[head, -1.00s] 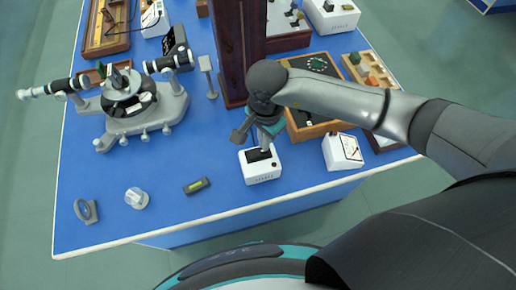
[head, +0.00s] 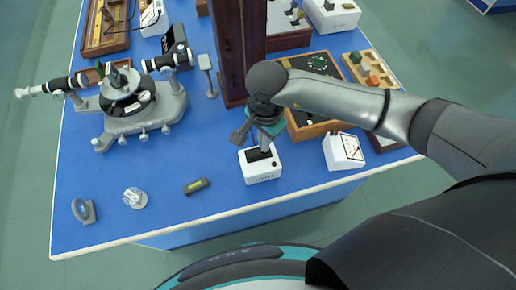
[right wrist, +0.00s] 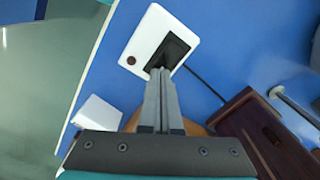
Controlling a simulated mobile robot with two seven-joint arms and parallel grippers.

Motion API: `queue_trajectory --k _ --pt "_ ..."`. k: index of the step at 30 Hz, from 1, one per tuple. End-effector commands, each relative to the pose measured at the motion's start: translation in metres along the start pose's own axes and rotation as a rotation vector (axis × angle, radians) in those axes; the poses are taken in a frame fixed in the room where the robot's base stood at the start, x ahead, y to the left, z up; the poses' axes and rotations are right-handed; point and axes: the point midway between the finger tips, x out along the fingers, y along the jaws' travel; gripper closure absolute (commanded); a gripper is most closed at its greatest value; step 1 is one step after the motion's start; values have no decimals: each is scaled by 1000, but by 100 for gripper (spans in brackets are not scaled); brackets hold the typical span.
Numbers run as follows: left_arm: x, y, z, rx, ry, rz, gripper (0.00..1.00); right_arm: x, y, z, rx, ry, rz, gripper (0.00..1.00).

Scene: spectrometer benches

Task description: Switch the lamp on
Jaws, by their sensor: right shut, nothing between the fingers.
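A white switch box (head: 262,176) with a dark recessed panel on top stands near the front edge of the blue bench. The right wrist view shows the box (right wrist: 140,35), its black panel (right wrist: 172,50) and a small dark red round spot (right wrist: 131,60) beside the panel. My right gripper (head: 265,148) is shut and empty. Its fingertips (right wrist: 160,72) point down at the black panel and cover part of it; whether they touch cannot be told. A tall dark wooden housing (head: 238,45), possibly the lamp's, stands behind. My left gripper is not in view.
A spectrometer (head: 135,100) stands at the left. A white meter box (head: 344,151) and a wooden tray (head: 372,70) are at the right. A small dark device (head: 196,186), a clear round piece (head: 135,198) and a ring mount (head: 84,211) lie near the front edge.

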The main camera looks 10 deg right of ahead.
Motion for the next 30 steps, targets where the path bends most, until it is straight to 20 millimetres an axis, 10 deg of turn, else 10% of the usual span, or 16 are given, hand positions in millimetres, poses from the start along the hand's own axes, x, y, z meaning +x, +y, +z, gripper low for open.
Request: queue_trajectory --k 30 --pt "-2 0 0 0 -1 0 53 -5 0 0 -1 0 -1 100"
